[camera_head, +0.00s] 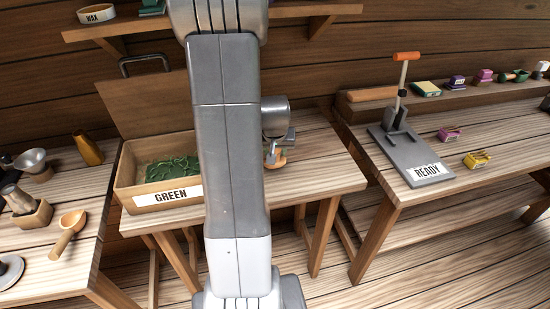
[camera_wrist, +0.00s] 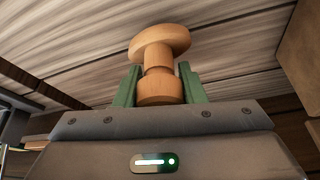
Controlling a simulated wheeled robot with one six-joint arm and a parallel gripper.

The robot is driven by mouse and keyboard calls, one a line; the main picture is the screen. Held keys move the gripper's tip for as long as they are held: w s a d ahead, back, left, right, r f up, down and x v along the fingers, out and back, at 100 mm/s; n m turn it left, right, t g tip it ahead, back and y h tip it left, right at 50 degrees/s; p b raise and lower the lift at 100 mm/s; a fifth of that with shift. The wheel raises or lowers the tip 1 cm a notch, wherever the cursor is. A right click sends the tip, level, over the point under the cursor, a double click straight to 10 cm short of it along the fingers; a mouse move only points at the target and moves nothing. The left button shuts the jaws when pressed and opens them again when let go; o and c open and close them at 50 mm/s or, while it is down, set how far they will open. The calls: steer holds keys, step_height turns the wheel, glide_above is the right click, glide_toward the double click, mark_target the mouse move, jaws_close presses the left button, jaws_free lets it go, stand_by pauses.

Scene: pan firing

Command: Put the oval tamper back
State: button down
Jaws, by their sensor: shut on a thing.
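My gripper (camera_wrist: 158,88) has green fingers and is shut on a light wooden tamper (camera_wrist: 160,45), which shows in the wrist view with a round-edged flat head, a narrow neck and a thicker body between the fingers. In the head view the tamper (camera_head: 277,161) is a small tan piece at my gripper (camera_head: 275,153), over or near the middle table's top; I cannot tell whether it touches the wood. My arm hides part of this area.
An open wooden box of green leaves (camera_head: 154,202), labelled GREEN, stands on the middle table. The left table holds a wooden scoop (camera_head: 68,234), a wooden block with a metal tool (camera_head: 30,214) and a funnel (camera_head: 32,162). A press (camera_head: 400,140) labelled READY stands on the right table (camera_head: 450,210).

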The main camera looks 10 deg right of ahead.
steer(key=shift+f, duration=1.65)
steer(key=shift+f, duration=0.2)
steer(key=c, duration=0.9)
jaws_free()
steer(key=shift+r, duration=0.1)
steer(key=shift+r, duration=0.15)
steer(key=v, duration=0.9)
steer(key=b+v, duration=0.1)
steer(key=v, duration=0.3)
steer(key=shift+s+a, duration=0.2)
steer(key=shift+s, duration=0.15)
